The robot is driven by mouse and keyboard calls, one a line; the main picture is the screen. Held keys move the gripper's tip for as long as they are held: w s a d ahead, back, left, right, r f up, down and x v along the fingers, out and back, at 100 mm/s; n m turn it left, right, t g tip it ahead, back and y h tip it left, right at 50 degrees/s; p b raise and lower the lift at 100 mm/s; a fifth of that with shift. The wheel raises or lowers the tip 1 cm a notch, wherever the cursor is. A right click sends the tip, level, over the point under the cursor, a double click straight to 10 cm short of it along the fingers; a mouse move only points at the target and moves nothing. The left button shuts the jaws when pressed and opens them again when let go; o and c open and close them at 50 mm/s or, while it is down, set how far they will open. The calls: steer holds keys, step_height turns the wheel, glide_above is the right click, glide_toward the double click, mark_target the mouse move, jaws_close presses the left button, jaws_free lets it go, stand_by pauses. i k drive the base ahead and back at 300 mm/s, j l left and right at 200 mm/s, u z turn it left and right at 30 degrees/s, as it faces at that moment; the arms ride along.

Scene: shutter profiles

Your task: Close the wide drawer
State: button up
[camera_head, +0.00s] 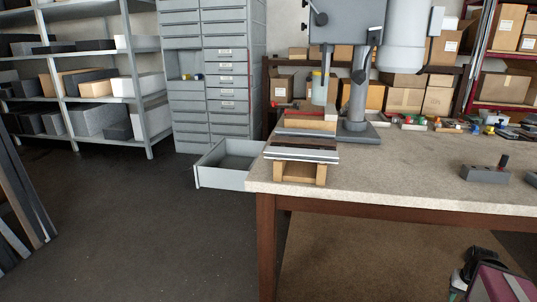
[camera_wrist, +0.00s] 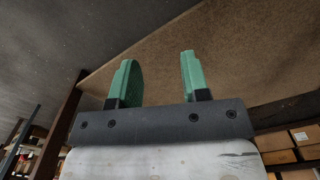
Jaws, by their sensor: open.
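The wide drawer is an open, empty-looking grey drawer (camera_head: 210,181) low at the left end of the workbench. It stands well out from the grey drawer cabinet (camera_head: 185,125). Its right part is hidden behind the bench corner, so I cannot see how far it reaches back.
The workbench (camera_head: 400,178) fills the right, with a drill press (camera_head: 357,100) and a wooden block with metal profiles (camera_head: 300,168). Shelves (camera_head: 92,50) stand at the back left. Dark floor (camera_head: 150,225) in front of the drawer is clear. Long profiles (camera_head: 22,190) lean at far left.

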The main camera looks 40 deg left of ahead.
mark_target(226, 166)
steer(key=k+j+u, duration=0.3)
steer(key=j, duration=1)
steer(key=j+u, duration=0.3)
steer(key=j, duration=1)
steer(key=i+j, duration=0.1)
steer(key=j, duration=0.95)
steer(key=i+j+u, duration=0.1)
steer(key=j, duration=0.4)
steer(key=j+z, duration=0.4)
steer(key=j, duration=0.5)
